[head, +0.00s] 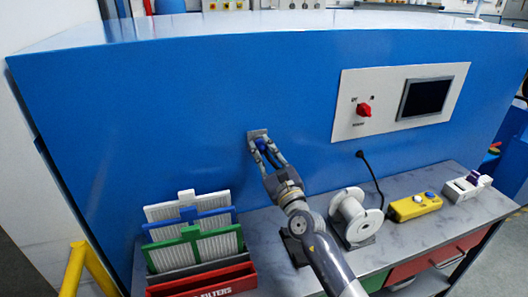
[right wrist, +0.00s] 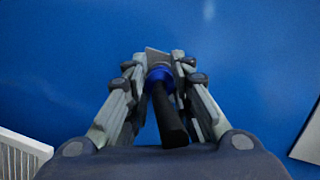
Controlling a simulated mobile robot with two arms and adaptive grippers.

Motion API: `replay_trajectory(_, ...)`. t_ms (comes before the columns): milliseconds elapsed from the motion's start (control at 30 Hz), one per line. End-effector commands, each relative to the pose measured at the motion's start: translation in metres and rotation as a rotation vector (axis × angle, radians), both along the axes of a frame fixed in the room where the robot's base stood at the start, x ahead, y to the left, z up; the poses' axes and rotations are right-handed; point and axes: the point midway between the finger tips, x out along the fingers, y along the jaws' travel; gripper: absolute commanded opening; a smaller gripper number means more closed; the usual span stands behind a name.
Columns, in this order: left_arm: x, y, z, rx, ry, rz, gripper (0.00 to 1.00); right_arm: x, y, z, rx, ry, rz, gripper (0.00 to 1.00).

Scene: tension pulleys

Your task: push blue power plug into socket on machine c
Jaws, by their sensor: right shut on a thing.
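My right gripper (head: 264,150) is at the blue front of the machine (head: 200,100), with its fingers pointing at the wall. It is shut on the blue power plug (head: 261,145), which shows between the fingers. In the right wrist view the plug (right wrist: 160,76) has a blue collar and a black handle pointing back toward the camera, between the fingertips (right wrist: 163,72). The grey socket plate (head: 257,133) is on the wall right at the fingertips; its top edge (right wrist: 157,56) shows behind the plug. The fingers hide how deep the plug sits. My left gripper is out of view.
A control panel (head: 350,100) with a red switch is at right. A filter rack (head: 205,278) stands below left. On the table (head: 330,262) are a white spool (head: 355,215), a yellow button box (head: 415,206) and a white-purple device (head: 467,187). A black cable (head: 372,176) hangs from the wall.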

Motion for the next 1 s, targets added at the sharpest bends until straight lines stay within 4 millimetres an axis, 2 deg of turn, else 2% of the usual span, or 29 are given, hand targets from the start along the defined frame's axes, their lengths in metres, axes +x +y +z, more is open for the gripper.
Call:
replay_trajectory(233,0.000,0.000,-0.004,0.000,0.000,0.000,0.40,0.005,0.002,0.000,0.000,-0.001,0.000,0.00)
replay_trajectory(267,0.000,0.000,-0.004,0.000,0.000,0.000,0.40,0.005,0.002,0.000,0.001,0.000,0.001,0.24)
replay_trajectory(367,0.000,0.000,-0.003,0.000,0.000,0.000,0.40,0.005,0.002,0.000,0.000,0.000,0.000,0.45)
replay_trajectory(767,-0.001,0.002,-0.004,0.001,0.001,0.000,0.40,0.002,0.000,-0.002,0.001,0.001,0.000,0.45)
replay_trajectory(867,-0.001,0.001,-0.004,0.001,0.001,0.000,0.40,-0.006,-0.004,-0.005,0.001,0.003,0.000,0.45)
replay_trajectory(1000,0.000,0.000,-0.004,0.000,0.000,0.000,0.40,-0.027,-0.013,-0.012,0.001,0.003,0.000,0.45)
